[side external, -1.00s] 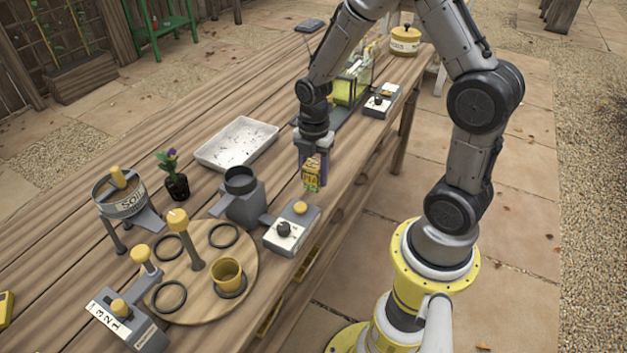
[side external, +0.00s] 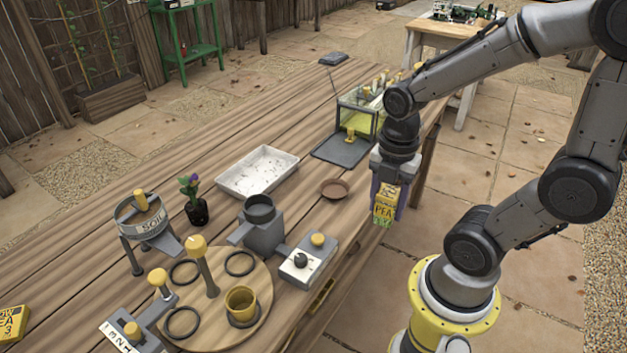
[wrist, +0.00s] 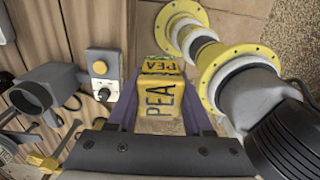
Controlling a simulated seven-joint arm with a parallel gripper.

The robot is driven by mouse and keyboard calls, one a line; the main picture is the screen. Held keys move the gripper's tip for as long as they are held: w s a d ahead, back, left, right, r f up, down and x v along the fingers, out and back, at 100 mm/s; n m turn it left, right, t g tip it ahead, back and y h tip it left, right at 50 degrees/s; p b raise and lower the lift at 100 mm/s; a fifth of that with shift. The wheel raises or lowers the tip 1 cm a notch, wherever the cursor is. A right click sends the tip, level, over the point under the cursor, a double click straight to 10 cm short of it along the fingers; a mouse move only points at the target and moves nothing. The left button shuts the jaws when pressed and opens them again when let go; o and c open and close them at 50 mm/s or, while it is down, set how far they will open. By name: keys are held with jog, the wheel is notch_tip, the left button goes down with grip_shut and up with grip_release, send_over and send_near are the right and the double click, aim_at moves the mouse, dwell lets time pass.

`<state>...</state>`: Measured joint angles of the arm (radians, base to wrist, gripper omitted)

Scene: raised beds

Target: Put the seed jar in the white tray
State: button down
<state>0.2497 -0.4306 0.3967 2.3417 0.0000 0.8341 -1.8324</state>
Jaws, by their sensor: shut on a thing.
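My gripper (side external: 385,205) is shut on a yellow pea packet (side external: 384,203) with "PEA" lettering, held upright off the table's near right edge. In the wrist view the packet (wrist: 160,102) sits between my two purple-sided fingers. The white tray (side external: 257,171) lies on the table, left of my gripper and apart from it. It is shallow, with dark specks on its floor. I cannot make out a clear seed jar now; my arm covers part of the table's far right end.
A brown saucer (side external: 335,188) lies between the tray and my gripper. A glass-sided box (side external: 358,112) stands behind on a dark mat. A dark plant pot (side external: 196,211), grey cup device (side external: 262,230), switch box (side external: 309,262) and round board (side external: 262,277) stand nearer.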

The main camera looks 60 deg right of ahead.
jog(key=w+d+r, duration=0.2)
jog(key=w+r, duration=0.3)
jog(key=w, duration=0.5)
send_over(261, 186)
jog(key=shift+m, duration=0.4)
jog(key=f, duration=1.3)
jog(key=shift+s+a+f, duration=0.1)
jog(key=shift+s, duration=0.2)
jog(key=shift+w+f, duration=0.45)
jog(key=shift+f, duration=1.55)
jog(key=shift+f, duration=0.15)
jog(key=c, duration=0.6)
grip_release()
